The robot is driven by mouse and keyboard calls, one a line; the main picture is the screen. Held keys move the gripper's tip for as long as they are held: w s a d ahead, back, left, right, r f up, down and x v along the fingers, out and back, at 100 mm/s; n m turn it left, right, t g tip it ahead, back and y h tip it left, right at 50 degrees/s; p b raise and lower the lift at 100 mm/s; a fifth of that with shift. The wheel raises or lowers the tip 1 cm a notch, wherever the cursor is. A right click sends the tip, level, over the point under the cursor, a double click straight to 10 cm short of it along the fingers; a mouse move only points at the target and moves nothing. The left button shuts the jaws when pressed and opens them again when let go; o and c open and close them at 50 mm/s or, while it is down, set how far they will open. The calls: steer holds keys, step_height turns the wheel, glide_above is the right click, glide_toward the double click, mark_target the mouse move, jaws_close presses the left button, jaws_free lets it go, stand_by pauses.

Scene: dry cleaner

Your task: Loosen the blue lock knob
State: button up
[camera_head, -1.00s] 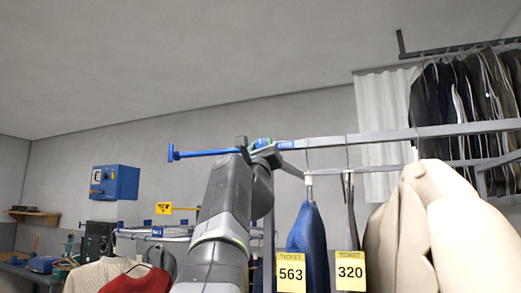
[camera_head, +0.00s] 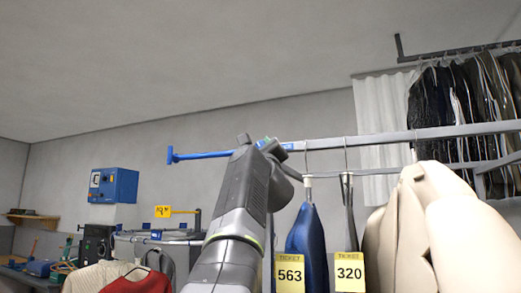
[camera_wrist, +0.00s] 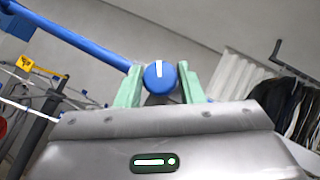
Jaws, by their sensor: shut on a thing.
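The blue lock knob (camera_wrist: 160,77) is round with a white mark and sits in the middle of the wrist view. My gripper (camera_wrist: 160,69) has its two green fingers on either side of the knob, shut on it. The white mark runs nearly upright in the wrist view.
A grey rail (camera_head: 400,136) runs right from my gripper. A blue garment (camera_head: 306,235) ticketed 563 and pale coats (camera_head: 425,230) hang below it, close right of my arm. A blue wall box (camera_head: 113,185) and a yellow sign (camera_head: 163,211) are at left. Space above the rail is clear.

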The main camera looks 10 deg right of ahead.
steer(key=n+y, duration=0.1)
steer(key=n, duration=0.1)
steer(key=n+g+y+p, duration=0.1)
steer(key=n+y+p, duration=0.1)
steer(key=n+y, duration=0.1)
steer(key=shift+d+r+n+g, duration=0.15)
steer(key=shift+r+n+g, duration=0.15)
steer(key=shift+g, duration=0.1)
steer(key=n+g+p, duration=0.1)
steer(key=n+y+p, duration=0.1)
steer(key=p, duration=0.1)
steer(key=n+g+p, duration=0.1)
steer(key=n, duration=0.1)
steer(key=shift+r+g+y+p, duration=0.25)
steer(key=shift+g+y+p, duration=0.05)
steer(key=shift+y, duration=0.1)
steer(key=n+g+p, duration=0.1)
steer(key=n+p, duration=0.1)
steer(key=shift+f+g+p, duration=0.1)
steer(key=shift+g+p, duration=0.2)
steer(key=shift+f+n+g+p, duration=0.15)
steer(key=shift+n+g+p, duration=0.2)
steer(key=shift+n+g, duration=0.35)
steer(key=o, duration=0.9)
steer(key=shift+s, duration=0.15)
